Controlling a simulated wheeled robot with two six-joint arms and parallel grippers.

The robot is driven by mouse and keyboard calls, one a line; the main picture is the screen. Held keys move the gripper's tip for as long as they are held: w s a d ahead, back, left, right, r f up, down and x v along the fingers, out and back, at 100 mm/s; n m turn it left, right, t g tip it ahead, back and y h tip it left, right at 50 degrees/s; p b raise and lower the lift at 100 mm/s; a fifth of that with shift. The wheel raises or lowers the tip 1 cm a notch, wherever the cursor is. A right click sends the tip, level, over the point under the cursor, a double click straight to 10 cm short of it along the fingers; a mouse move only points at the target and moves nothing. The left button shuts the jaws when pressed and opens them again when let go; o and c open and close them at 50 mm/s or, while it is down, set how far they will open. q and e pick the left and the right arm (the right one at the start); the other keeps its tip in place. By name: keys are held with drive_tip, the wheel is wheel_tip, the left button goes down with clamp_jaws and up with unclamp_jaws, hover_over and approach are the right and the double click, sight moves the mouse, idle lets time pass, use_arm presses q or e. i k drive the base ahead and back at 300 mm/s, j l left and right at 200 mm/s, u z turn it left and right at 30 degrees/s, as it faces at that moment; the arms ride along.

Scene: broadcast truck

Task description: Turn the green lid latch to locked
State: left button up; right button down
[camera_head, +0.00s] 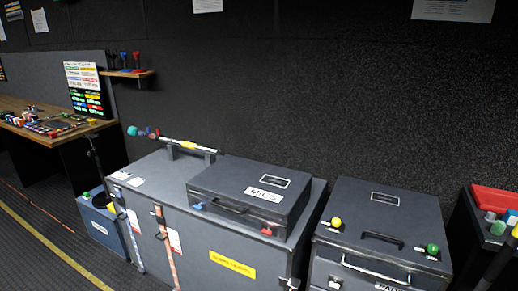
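The green lid latch (433,249) is a round green knob on the front right of a dark case's lid (385,212) at the right. A small pale mark sits beside its left side; I cannot tell which way the latch is turned. A yellow latch knob (336,223) sits at the front left of the same lid. The lid lies closed, with a dark handle (382,240) on top. Neither of my grippers is in view.
A case labelled MICS (250,190), with a blue latch (198,206) and a red latch (266,231), lies on a large trunk (205,240) to the left. A red tray (494,199) stands at the far right.

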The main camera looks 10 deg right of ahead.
sight(433, 249)
drive_tip(key=z, duration=1.4)
